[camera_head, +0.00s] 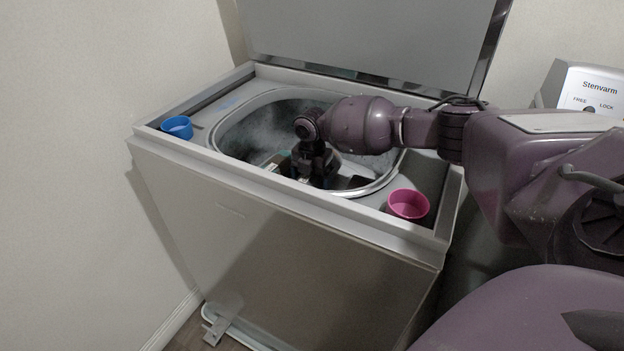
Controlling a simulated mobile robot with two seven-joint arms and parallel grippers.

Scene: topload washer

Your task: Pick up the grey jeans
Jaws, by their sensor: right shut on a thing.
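The topload washer (290,245) stands against the wall with its lid (370,40) raised. My right arm reaches in from the right, over the rim. My right gripper (315,175) points down into the open tub (245,105), near its front side. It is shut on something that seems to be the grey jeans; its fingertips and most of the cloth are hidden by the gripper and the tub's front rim. Greyish, mottled shapes show dimly inside the tub, and I cannot clearly tell cloth from tub wall. My left gripper is not in view.
A blue cup (177,127) stands on the washer's left top and a pink cup (408,205) on its front right corner, below my right arm. A white box marked Stenvarm (590,85) is at the right.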

